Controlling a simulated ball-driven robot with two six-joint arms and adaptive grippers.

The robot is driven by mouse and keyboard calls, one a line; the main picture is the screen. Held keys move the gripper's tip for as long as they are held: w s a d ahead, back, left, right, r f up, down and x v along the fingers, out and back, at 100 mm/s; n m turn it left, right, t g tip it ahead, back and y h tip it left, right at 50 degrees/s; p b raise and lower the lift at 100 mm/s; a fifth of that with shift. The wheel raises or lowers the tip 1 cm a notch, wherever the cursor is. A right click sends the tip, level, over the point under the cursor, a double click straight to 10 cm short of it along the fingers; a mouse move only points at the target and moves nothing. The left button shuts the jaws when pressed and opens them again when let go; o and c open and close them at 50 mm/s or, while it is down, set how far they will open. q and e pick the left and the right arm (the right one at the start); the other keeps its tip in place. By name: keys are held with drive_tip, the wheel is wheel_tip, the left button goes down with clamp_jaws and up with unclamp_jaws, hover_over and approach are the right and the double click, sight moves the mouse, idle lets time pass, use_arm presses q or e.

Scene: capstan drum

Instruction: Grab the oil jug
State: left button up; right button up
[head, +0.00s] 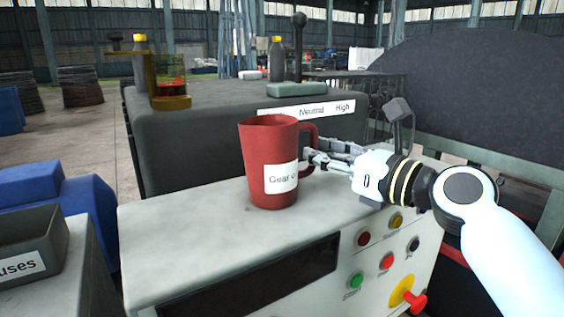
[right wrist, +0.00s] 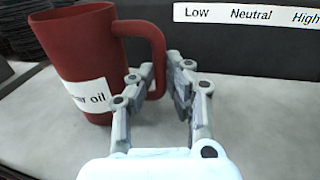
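The oil jug (head: 262,150) is a red pitcher with a white label and a handle on its right side. It stands upright on the light grey top of the control cabinet. In the right wrist view the jug (right wrist: 78,62) fills the left side, its label ending in "oil". My right gripper (head: 308,160) reaches in from the right at the handle. In the right wrist view its fingers (right wrist: 165,80) are apart, with the lower part of the handle between them and a gap to the right finger. My left gripper is not in view.
A dark grey housing (head: 190,140) with a "Neutral High" label stands behind the jug. The cabinet front (head: 380,270) carries several buttons and a red-yellow switch. A "fuses" bin (head: 35,240) is at the left. The cabinet top left of the jug is clear.

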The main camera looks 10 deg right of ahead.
drive_tip(key=shift+r, duration=0.1)
clamp_jaws()
drive_tip(key=shift+r, duration=0.1)
drive_tip(key=shift+r+p, duration=0.45)
drive_tip(key=shift+r, duration=0.75)
drive_tip(key=s+d+r+p, duration=0.4)
drive_tip(key=s+d+r, duration=0.4)
drive_tip(key=shift+s+r, duration=0.15)
drive_tip(key=shift+s, duration=0.1)
